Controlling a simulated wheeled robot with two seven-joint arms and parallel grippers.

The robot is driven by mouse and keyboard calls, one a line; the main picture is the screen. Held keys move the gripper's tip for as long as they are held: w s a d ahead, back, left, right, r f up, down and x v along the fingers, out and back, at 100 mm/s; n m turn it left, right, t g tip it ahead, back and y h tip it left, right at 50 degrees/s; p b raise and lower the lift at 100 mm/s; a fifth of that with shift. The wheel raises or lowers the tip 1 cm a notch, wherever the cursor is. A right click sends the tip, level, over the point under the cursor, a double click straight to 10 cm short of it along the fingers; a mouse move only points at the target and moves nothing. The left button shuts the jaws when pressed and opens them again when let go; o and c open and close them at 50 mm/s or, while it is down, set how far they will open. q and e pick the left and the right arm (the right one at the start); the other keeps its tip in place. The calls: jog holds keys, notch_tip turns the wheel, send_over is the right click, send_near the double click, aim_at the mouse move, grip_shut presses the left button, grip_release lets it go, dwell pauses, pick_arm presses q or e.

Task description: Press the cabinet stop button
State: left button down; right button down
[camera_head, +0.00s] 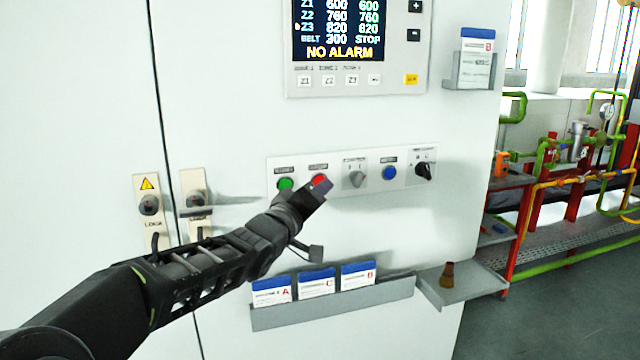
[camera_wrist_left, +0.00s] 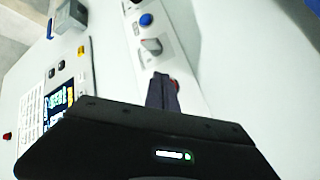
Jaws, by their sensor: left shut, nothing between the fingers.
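The cabinet (camera_head: 230,110) is a white upright panel with a button strip (camera_head: 335,190). The red stop button (camera_head: 320,180) is on this strip, between a green button (camera_head: 286,184) and a grey selector knob (camera_head: 357,179). My left gripper (camera_head: 322,190) is shut and empty, with its tips in front of the lower part of the red button. My right gripper is not in view.
A blue button (camera_head: 390,173) and a black knob (camera_head: 424,170) are further right on the strip. A display (camera_head: 358,50) reading "NO ALARM" is above. A card rack (camera_head: 335,304) and a small shelf (camera_head: 465,286) stick out below. Door latches (camera_head: 149,205) are at left.

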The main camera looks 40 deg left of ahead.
pick_arm(q)
jog(key=s+d+b, duration=0.1)
jog(key=d+b, duration=0.1)
jog(key=s+d+b, duration=0.2)
dwell(0.5)
jog(key=shift+m, duration=0.3)
dwell(0.4)
